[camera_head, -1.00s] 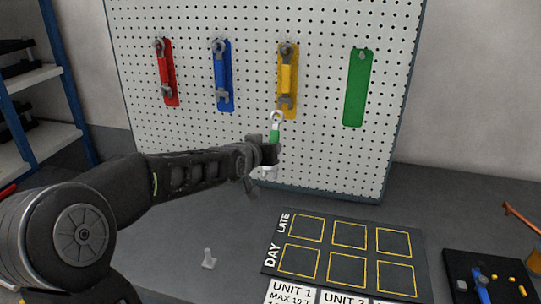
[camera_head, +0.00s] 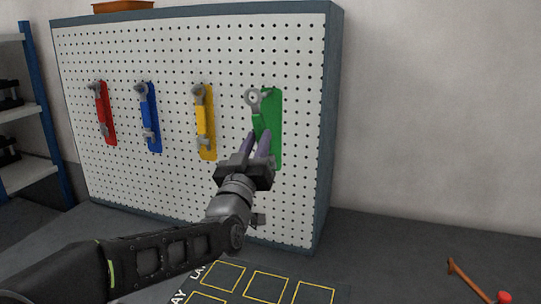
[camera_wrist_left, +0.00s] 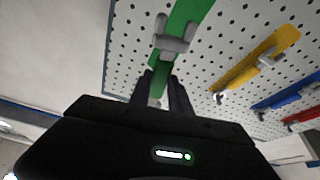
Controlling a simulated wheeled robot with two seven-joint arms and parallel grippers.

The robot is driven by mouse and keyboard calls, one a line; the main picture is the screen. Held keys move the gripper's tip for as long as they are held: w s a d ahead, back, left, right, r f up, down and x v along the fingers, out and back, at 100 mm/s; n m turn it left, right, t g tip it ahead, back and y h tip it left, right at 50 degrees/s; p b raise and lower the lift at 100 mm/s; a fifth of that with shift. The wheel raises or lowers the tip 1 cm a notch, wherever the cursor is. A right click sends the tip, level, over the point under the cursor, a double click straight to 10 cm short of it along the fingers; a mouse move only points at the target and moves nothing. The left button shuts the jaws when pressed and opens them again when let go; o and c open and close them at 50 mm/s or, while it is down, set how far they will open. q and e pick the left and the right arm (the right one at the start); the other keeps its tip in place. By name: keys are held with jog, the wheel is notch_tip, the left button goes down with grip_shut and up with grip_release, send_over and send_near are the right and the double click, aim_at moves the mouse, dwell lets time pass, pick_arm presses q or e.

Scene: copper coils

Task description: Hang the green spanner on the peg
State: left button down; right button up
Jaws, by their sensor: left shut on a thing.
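The green spanner's grey ring end (camera_head: 254,98) stands upright above my left gripper (camera_head: 258,146), in front of the upper left of the green painted outline (camera_head: 275,125) on the pegboard. The gripper is shut on the spanner, whose handle is mostly hidden behind the fingers in the head view. In the left wrist view, a piece of green handle (camera_wrist_left: 159,78) shows at the fingertips (camera_wrist_left: 160,85), with a grey jaw end (camera_wrist_left: 174,41) beyond it. The peg at the green outline is hidden by the ring; I cannot tell whether it passes through. My right gripper is out of view.
Red (camera_head: 105,115), blue (camera_head: 149,118) and yellow (camera_head: 204,125) spanners hang to the left on the pegboard (camera_head: 180,60). The board's right edge (camera_head: 322,130) is close to the green outline. A marked mat (camera_head: 255,271) lies on the bench below.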

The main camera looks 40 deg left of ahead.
pick_arm(q)
jog(key=shift+d+r, duration=0.2)
jog(key=shift+d, duration=0.05)
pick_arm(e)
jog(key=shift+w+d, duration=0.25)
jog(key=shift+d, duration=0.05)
pick_arm(q)
jog(key=shift+w, duration=0.15)
